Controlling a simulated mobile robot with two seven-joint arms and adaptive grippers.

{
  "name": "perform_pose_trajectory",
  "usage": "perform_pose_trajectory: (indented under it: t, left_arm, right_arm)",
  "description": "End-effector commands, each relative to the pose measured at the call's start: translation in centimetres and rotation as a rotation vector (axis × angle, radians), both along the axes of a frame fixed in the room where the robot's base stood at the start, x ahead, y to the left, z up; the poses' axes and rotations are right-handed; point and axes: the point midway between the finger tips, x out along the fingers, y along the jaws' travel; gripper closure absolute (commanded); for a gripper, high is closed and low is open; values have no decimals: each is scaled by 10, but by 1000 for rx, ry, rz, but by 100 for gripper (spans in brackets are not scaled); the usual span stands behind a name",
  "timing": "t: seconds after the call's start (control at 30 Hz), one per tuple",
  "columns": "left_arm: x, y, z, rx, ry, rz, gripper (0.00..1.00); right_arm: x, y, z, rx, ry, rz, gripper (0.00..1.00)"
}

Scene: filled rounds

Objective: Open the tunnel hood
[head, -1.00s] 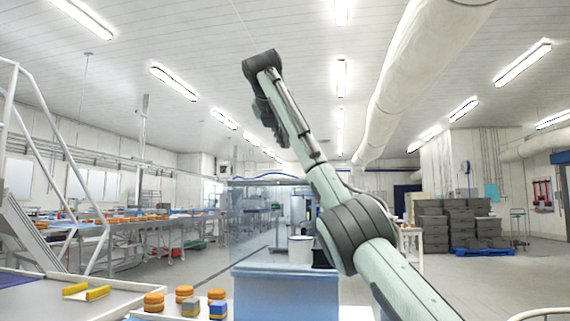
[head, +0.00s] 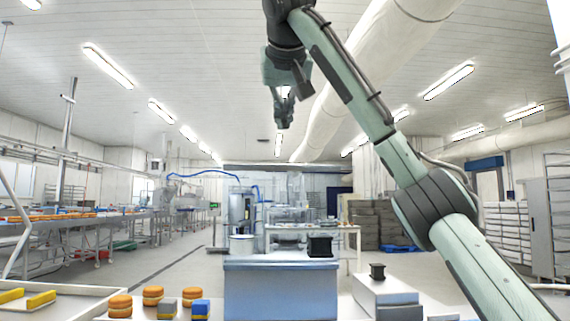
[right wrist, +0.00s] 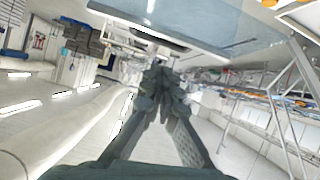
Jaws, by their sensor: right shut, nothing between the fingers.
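A blue-grey box-shaped unit (head: 280,290) stands ahead of me in the head view. A faint clear cover seems to rise above it, but its outline is too weak to tell whether the hood is open or shut. A pale blue see-through panel (right wrist: 235,38) crosses the top of the right wrist view; it may be the hood. My right gripper (head: 284,122) hangs fingers down from the raised arm, high in the head view. It is shut and empty, and its fingers (right wrist: 160,72) look apart from the panel. My left gripper is not in view.
Orange rounds (head: 120,305) and small grey and blue blocks (head: 200,309) are at the lower left, beside a white tray (head: 75,299) with yellow bars. A black block (head: 320,246) sits at the unit's back right. A white box (head: 385,290) stands to the right.

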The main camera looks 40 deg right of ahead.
Motion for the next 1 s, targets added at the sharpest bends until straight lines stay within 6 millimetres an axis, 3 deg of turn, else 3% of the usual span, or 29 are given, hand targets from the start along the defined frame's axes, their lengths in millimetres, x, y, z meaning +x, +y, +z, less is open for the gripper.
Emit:
perform_pose_trajectory:
  t: [0.2,0.37,0.67,1.0]
  left_arm:
    - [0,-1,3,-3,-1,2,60]
    - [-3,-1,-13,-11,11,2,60]
    - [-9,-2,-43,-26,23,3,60]
    - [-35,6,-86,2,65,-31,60]
  right_arm:
    - [-2,3,-5,97,-49,-49,100]
    - [11,-3,-11,98,-46,-48,100]
    - [55,-36,-40,97,-46,-54,100]
    - [95,-59,-63,96,-50,-51,100]
